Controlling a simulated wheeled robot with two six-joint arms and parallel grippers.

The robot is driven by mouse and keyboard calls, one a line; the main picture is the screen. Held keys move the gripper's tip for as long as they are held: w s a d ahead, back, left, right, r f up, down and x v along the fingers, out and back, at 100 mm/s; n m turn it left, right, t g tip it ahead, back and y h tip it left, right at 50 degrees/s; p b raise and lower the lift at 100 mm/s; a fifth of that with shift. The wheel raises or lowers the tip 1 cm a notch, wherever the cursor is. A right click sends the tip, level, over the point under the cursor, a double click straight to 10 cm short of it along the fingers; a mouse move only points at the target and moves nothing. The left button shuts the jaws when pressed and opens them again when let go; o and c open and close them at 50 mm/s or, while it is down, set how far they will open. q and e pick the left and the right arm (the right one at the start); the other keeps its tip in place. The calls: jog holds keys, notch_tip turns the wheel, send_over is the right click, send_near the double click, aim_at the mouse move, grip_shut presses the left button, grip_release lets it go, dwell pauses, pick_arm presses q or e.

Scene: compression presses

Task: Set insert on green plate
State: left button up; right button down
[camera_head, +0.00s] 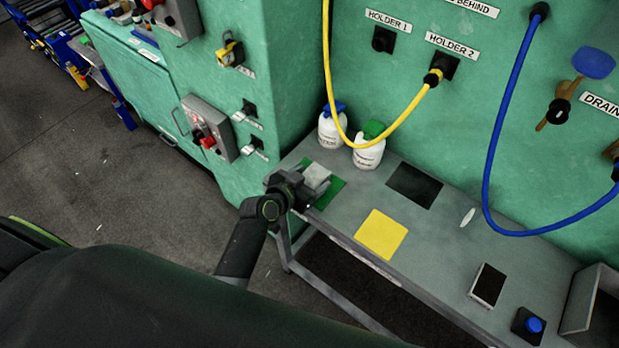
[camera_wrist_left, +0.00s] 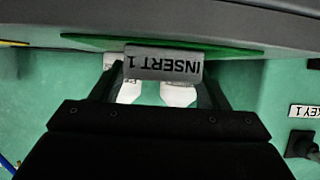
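The insert, a small grey block (camera_head: 316,176), is at my left gripper (camera_head: 303,190) over the green plate (camera_head: 331,192) on the grey table. In the left wrist view the insert (camera_wrist_left: 163,64) reads "INSERT 1" upside down and sits between my two fingers, which close against its sides. The green plate shows there nearly edge-on (camera_wrist_left: 225,47), right against the insert; I cannot tell whether they touch or a thin gap is left. My gripper partly hides the plate in the head view. My right gripper is not in view.
Two white bottles, one blue-capped (camera_head: 331,128) and one green-capped (camera_head: 369,148), stand behind the plate near the wall. A yellow plate (camera_head: 381,234) and a black plate (camera_head: 414,185) lie to the right. A yellow hose (camera_head: 328,60) hangs above the bottles.

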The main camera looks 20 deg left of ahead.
pick_arm(q)
jog(key=shift+o, duration=0.6)
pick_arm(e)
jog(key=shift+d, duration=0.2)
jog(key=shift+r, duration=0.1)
pick_arm(q)
jog(key=shift+r, duration=0.25)
jog(key=shift+s+a, duration=0.1)
jog(key=shift+s, duration=0.2)
jog(key=b+v, duration=0.1)
jog(key=v, duration=1)
jog(key=shift+s, duration=0.2)
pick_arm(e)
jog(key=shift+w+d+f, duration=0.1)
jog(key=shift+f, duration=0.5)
pick_arm(q)
jog(key=shift+r, duration=0.1)
